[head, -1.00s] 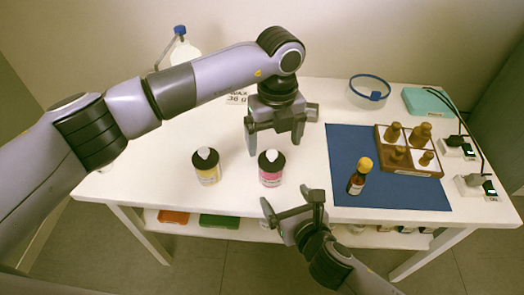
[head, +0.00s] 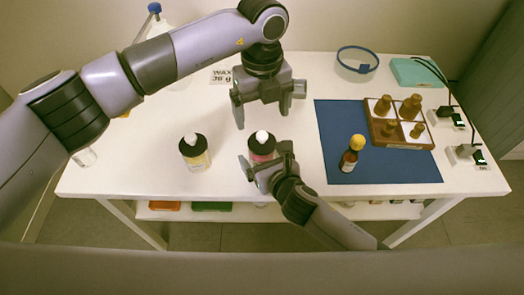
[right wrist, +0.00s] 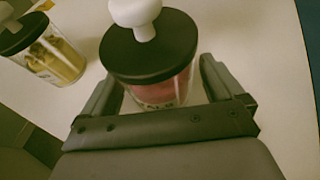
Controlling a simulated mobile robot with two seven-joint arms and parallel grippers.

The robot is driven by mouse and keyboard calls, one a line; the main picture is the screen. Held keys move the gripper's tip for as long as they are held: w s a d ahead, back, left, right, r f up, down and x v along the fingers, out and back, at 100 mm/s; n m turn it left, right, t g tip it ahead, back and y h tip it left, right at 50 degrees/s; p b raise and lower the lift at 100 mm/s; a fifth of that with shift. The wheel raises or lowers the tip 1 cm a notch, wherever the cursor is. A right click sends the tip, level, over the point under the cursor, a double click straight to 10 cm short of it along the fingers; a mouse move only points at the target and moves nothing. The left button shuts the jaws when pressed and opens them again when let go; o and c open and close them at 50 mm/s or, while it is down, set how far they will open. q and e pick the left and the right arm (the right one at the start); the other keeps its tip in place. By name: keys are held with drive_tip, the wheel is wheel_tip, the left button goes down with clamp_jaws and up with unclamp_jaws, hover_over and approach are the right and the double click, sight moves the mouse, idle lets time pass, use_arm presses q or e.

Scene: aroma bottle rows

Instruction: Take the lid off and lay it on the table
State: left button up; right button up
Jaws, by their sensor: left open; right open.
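A jar with pink contents (head: 262,152), a black lid (head: 262,142) and a white knob stands upright on the white table (head: 222,130). In the right wrist view the same black lid (right wrist: 149,50) is seated on the jar. My right gripper (head: 264,160) is open at the jar's near side, with a finger on each side of the jar body (right wrist: 160,92); I cannot tell whether they touch it. My left gripper (head: 260,112) is open and empty, fingers pointing down, just behind and above the jar. A second jar, with yellow contents (head: 197,161) and a black lid, stands to the left.
A divided tray (head: 400,143) with wooden pieces is at right. A blue-rimmed glass dish (head: 357,65) and a teal box (head: 414,72) are behind.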

drive_tip(key=shift+w+a+f, duration=0.1)
drive_tip(key=shift+w, duration=0.2)
